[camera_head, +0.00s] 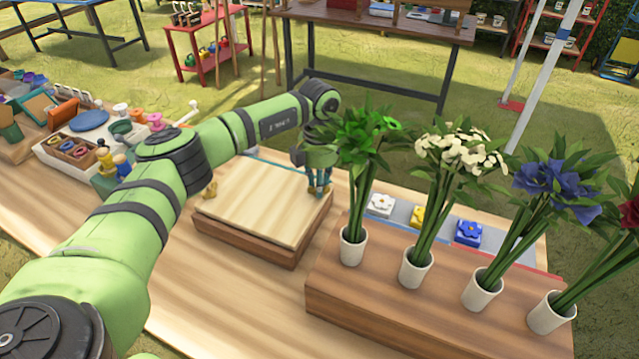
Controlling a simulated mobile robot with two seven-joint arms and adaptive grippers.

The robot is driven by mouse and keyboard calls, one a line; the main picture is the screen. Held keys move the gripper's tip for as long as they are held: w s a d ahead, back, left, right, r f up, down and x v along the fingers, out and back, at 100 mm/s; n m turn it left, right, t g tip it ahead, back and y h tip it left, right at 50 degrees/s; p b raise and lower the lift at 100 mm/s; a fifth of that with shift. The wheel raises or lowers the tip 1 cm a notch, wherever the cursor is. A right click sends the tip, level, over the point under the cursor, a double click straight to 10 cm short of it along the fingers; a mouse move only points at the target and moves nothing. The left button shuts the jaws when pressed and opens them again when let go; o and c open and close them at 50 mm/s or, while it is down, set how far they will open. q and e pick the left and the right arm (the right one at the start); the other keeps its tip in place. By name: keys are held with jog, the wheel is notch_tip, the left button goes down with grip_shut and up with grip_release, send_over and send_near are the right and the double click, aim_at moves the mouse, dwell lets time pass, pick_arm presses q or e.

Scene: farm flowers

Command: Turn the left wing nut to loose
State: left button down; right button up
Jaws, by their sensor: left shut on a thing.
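A wooden press with a pale top board (258,205) over a darker base lies on the table. A brass-coloured wing nut (210,189) stands at its left edge, with no gripper touching it. My left arm reaches over the far side of the press. My left gripper (319,188) points down at the right edge of the top board, far from that brass wing nut. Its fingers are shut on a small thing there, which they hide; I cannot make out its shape. My right gripper is not in view.
A wooden riser (375,297) holds white cups of green, white, blue and red flowers close to the right of the press. Behind it a grey tray (402,214) holds flower blocks. Trays of small items (75,145) stand at left. The front-left tabletop is clear.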

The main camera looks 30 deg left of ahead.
pick_arm(q)
jog(key=n, duration=0.3)
jog(key=shift+s+f+n, duration=0.15)
jog(key=shift+f+n, duration=0.05)
jog(key=shift+n, duration=0.2)
jog(key=n, duration=0.3)
jog(key=shift+n, duration=0.3)
jog(key=n, duration=0.3)
jog(key=shift+n, duration=0.3)
jog(key=n+p, duration=0.1)
jog(key=n, duration=0.3)
jog(key=shift+n, duration=0.3)
jog(key=n, duration=0.3)
jog(key=shift+s+d+n+p, duration=0.1)
jog(key=shift+n+p, duration=0.2)
jog(key=shift+p, duration=0.1)
jog(key=n+p, duration=0.1)
jog(key=n, duration=0.2)
jog(key=shift+r+n, duration=0.1)
jog(key=shift+n, duration=0.2)
jog(key=n+p, duration=0.1)
jog(key=n, duration=0.3)
jog(key=shift+p, duration=0.35)
jog(key=shift+n+p, duration=0.65)
jog(key=shift+n, duration=1.15)
